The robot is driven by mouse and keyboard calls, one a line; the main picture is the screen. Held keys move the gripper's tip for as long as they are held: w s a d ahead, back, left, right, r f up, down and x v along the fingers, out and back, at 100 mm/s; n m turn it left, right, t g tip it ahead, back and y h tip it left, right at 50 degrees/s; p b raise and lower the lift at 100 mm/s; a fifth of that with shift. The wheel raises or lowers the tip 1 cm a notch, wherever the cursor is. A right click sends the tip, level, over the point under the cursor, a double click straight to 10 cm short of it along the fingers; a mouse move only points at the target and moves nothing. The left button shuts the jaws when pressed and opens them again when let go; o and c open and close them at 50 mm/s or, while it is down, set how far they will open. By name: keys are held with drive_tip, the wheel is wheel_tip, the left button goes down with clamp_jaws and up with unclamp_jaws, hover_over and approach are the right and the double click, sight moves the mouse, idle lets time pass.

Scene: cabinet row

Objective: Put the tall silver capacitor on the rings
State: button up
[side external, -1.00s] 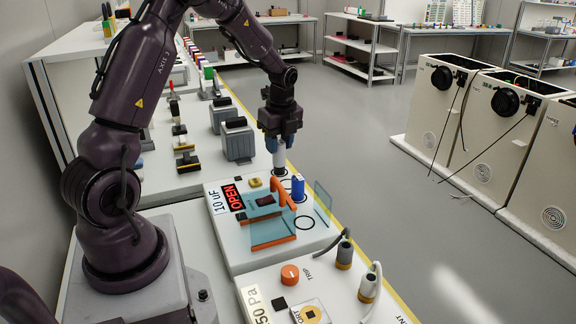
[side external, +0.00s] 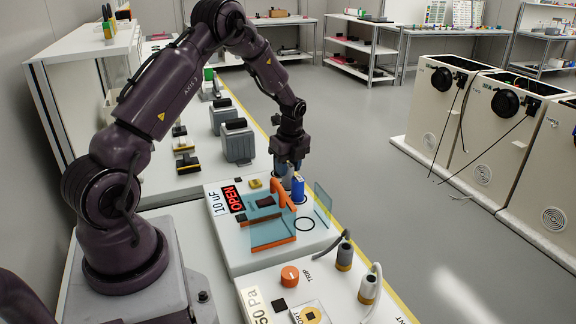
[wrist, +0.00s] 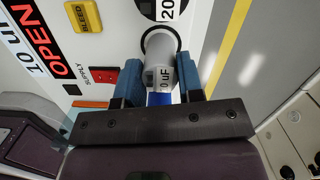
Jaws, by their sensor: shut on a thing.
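My gripper (side external: 288,160) points down at the far end of the white test panel (side external: 232,255). Its blue fingers (wrist: 158,74) are shut on the silver capacitor (wrist: 158,50), a grey cylinder. In the side view the fingers and the blue capacitor (side external: 298,190) partly hide it. The blue capacitor stands upright just nearer the camera. In the wrist view a dark ring outline surrounds the far end of the silver capacitor; I cannot tell whether it touches the panel. A black ring (side external: 304,224) lies bare on the panel nearer the camera.
A clear guard with an orange frame (side external: 272,243) stands open left of the capacitors. A clear upright pane (side external: 322,204) stands on the right. A red OPEN sign (side external: 231,198) and yellow BLEED button (wrist: 83,16) are on the panel. Grey cable plugs (side external: 344,252) stand nearer.

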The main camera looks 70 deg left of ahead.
sight(291, 167)
drive_tip(key=o, duration=0.9)
drive_tip(key=shift+f, duration=0.1)
wheel_tip(291, 167, up, 12)
drive_tip(key=d, duration=0.2)
drive_tip(key=s+d+r+n+t, duration=0.1)
drive_tip(key=s+d+r+n, duration=0.15)
drive_tip(key=d+r, duration=0.35)
drive_tip(key=s+d+r+n+t, duration=0.1)
drive_tip(key=s+d+r+n, duration=0.1)
drive_tip(key=d+r+n, duration=0.3)
drive_tip(key=s+d+r+n+t, duration=0.1)
drive_tip(key=s+d+n, duration=0.1)
drive_tip(key=s+d, duration=0.2)
drive_tip(key=s+d+r+n+t+h, duration=0.1)
drive_tip(key=s+d+n, duration=0.2)
drive_tip(key=s+d, duration=0.2)
drive_tip(key=s+d+r+n+t, duration=0.1)
drive_tip(key=s+d+n, duration=0.2)
drive_tip(key=s+d, duration=0.2)
drive_tip(key=shift+r+t, duration=0.1)
drive_tip(key=shift+t, duration=0.3)
